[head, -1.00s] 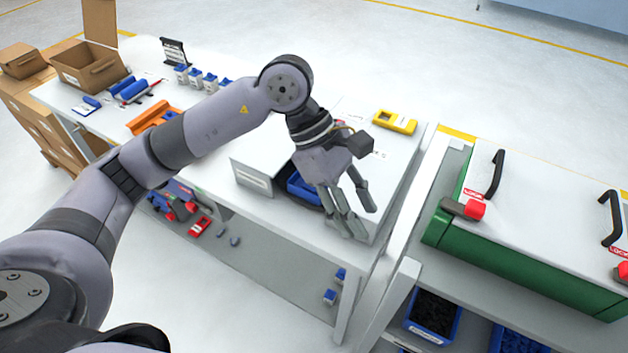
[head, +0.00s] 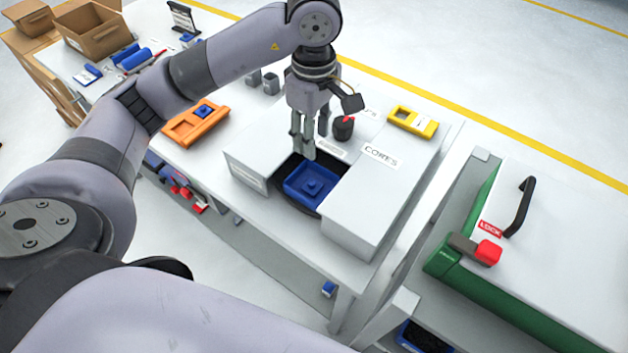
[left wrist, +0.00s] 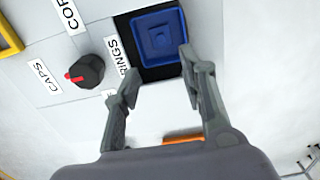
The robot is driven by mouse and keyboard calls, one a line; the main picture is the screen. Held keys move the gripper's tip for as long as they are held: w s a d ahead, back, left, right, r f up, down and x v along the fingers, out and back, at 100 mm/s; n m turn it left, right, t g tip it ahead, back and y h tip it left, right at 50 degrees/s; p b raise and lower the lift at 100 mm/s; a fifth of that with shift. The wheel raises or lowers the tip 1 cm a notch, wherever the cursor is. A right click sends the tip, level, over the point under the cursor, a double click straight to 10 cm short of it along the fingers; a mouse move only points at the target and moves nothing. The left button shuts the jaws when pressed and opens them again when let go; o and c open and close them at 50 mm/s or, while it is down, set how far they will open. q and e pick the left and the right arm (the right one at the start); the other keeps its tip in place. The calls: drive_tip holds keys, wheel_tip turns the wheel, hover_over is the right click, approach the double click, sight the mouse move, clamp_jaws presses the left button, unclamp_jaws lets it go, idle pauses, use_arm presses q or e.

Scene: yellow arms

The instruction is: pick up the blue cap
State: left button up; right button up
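A blue square piece with stepped sides and a raised centre (head: 312,184) sits in a dark recess of the white station. It also shows in the left wrist view (left wrist: 158,38), beyond the fingertips. A smaller blue square piece (head: 204,111) lies in an orange holder (head: 190,128) to the left; I cannot tell which is the cap. My left gripper (head: 312,143) points down beside the recess's back edge, fingers apart and empty. In the left wrist view (left wrist: 158,72) one fingertip lies near the blue piece's edge; contact cannot be told. My right gripper is not in view.
A black knob with a red marker (head: 343,128) stands behind the recess, close to my left gripper. A yellow holder (head: 412,122) lies on the station's back right. A green-sided bench with a black handle (head: 521,207) stands at the right.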

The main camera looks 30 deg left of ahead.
use_arm(q)
hover_over(312, 182)
wheel_tip(312, 182, down, 5)
drive_tip(key=f+p, duration=0.1)
drive_tip(key=f, duration=0.3)
drive_tip(key=shift+d+f+p, duration=0.1)
drive_tip(key=shift+d+p, duration=0.1)
drive_tip(key=shift+p, duration=0.1)
drive_tip(key=f+p, duration=0.1)
drive_tip(key=f, duration=0.1)
drive_tip(key=f+p, duration=0.1)
drive_tip(key=f, duration=0.2)
drive_tip(key=shift+s+a, duration=0.1)
drive_tip(key=shift+a, duration=0.1)
drive_tip(key=shift+f, duration=0.15)
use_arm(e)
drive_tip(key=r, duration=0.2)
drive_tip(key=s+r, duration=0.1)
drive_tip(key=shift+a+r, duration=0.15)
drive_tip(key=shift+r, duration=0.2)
use_arm(q)
drive_tip(key=shift+c, duration=0.5)
drive_tip(key=c, duration=0.8)
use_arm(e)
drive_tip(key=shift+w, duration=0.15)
